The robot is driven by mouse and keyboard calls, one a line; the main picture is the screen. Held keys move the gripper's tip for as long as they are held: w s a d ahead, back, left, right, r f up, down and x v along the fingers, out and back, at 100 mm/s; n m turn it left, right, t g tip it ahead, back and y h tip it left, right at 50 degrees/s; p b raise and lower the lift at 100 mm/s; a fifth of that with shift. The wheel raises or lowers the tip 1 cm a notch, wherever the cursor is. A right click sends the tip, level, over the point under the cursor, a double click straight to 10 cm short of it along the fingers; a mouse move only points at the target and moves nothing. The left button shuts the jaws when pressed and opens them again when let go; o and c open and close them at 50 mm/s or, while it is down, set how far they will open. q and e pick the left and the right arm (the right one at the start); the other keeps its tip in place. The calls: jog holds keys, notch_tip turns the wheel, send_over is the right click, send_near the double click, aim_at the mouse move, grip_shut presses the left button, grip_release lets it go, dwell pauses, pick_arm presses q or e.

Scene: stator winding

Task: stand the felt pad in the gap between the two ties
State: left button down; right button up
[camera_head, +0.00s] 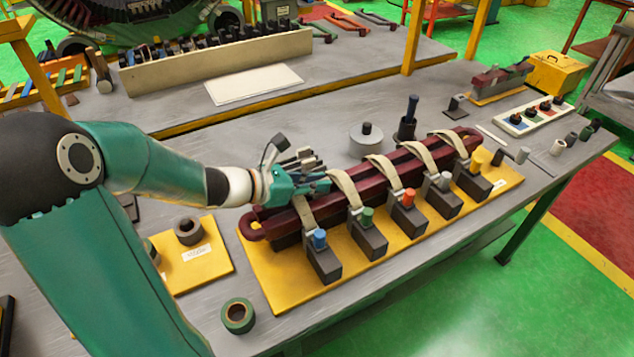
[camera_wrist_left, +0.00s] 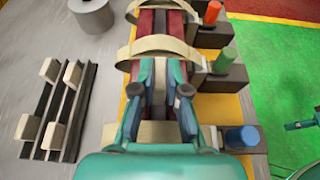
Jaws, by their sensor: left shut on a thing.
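My left gripper (camera_head: 322,181) is over the dark red bar-shaped coil (camera_head: 385,180), between the tie (camera_head: 304,214) by the blue-topped block and the tie (camera_head: 347,187) by the green-topped block. In the left wrist view its teal fingers (camera_wrist_left: 172,90) are shut on a thin piece, apparently the felt pad, mostly hidden between them. The green-side tie (camera_wrist_left: 165,46) arches just beyond the fingertips. The blue-side tie (camera_wrist_left: 155,133) is partly covered by the gripper. I cannot tell whether the pad touches the coil.
Dark blocks with blue (camera_head: 319,240), green (camera_head: 366,216) and orange (camera_head: 408,197) tops line the near side of the yellow base plate (camera_head: 285,296). A rack of dark rails (camera_wrist_left: 57,108) lies beside the coil. A teal part (camera_wrist_left: 302,125), possibly my right arm, shows at the wrist view's edge.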

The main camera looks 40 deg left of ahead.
pick_arm(q)
jog(key=c, duration=1.1)
grip_release()
jog(key=v, duration=1.2)
